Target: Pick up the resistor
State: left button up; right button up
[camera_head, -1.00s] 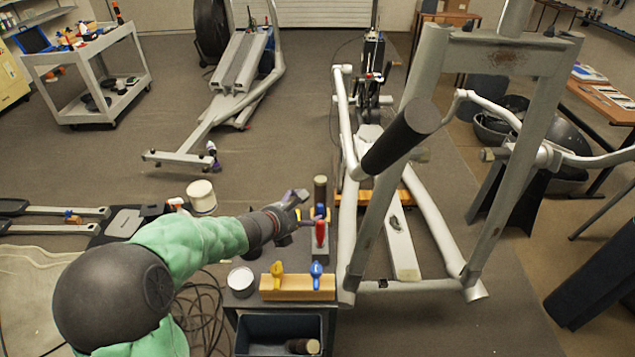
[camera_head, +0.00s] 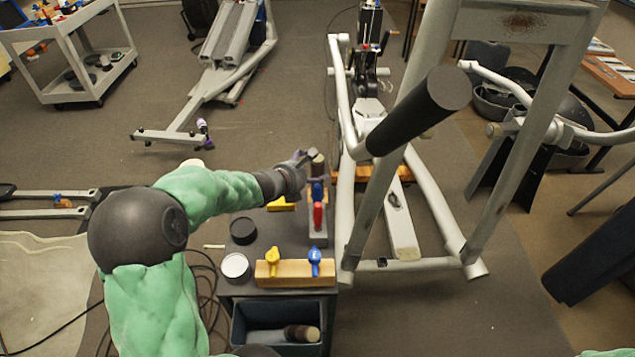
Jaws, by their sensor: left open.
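My left gripper (camera_head: 306,158) is open at the far end of the small dark bench, close beside a dark upright cylinder with a tan top (camera_head: 318,164). I cannot tell whether they touch. This cylinder may be the resistor, but no label shows. A similar dark cylinder with a tan end (camera_head: 302,333) lies in the bin at the bench's near end. The green sleeve of my left arm hides part of the floor behind it. My right gripper is out of view.
On the bench are a red-handled tool (camera_head: 318,215), a wooden block (camera_head: 292,274) with yellow and blue knobs, a white-topped tin (camera_head: 235,267) and a black tin (camera_head: 243,231). A dark bin (camera_head: 258,322) is in front. The elliptical frame (camera_head: 345,215) stands close on the right.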

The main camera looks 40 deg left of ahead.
pick_arm(q)
jog(key=b+x, duration=0.1)
jog(key=x, duration=0.3)
jog(key=c, duration=1.5)
jog(key=shift+o, duration=0.2)
